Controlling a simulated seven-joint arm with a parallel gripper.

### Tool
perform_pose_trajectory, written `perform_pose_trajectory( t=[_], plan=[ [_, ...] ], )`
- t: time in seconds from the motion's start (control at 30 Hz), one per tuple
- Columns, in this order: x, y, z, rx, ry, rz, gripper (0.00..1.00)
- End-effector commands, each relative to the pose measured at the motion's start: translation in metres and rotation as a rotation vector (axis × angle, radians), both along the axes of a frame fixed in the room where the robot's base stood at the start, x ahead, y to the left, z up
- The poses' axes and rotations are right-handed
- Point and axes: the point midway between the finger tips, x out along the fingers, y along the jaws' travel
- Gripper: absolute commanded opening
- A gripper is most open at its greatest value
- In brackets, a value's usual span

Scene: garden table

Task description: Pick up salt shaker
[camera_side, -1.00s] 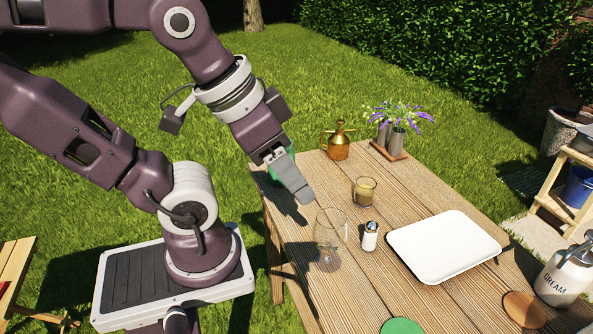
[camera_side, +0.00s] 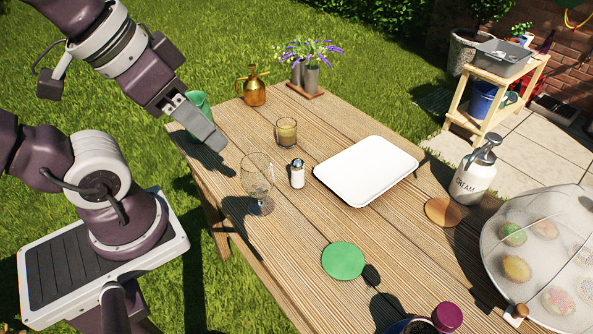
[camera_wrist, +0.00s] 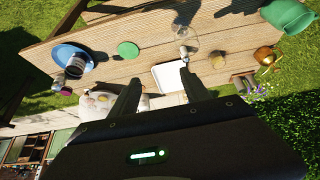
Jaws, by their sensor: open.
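The salt shaker (camera_side: 297,174) is a small white-bodied shaker with a metal top. It stands upright on the wooden table (camera_side: 290,220), between a clear wine glass (camera_side: 257,178) and a white tray (camera_side: 366,170). My gripper (camera_side: 205,128) is above the table's left part, apart from the shaker, to its upper left in the side view. In the wrist view my gripper (camera_wrist: 160,90) has its two fingers spread with nothing held between them. The shaker also shows small in the wrist view (camera_wrist: 184,60), beyond the fingertips.
A candle glass (camera_side: 286,132) stands behind the shaker. A brass watering can (camera_side: 254,90), flower pots (camera_side: 311,77) and a green jug (camera_side: 197,112) are farther back. A green coaster (camera_side: 343,261), wooden coaster (camera_side: 443,212), cream dispenser (camera_side: 473,178) and mesh-covered pastries (camera_side: 540,250) are nearer.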

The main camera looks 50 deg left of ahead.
Motion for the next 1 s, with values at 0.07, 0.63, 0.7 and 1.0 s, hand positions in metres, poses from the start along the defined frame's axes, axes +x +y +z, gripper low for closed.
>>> perform_pose_trajectory(
  t=[0.07, 0.63, 0.7, 1.0],
  plan=[
    [0.0, 0.0, 0.0, 0.0, 0.0, 0.0, 0.55],
    [0.002, 0.0, 0.038, 0.0, -0.008, 0.0, 0.58],
    [0.005, 0.006, 0.051, 0.062, 0.04, -0.065, 0.58],
    [0.075, 0.061, 0.035, 0.734, 0.442, -0.758, 0.58]
  ],
)
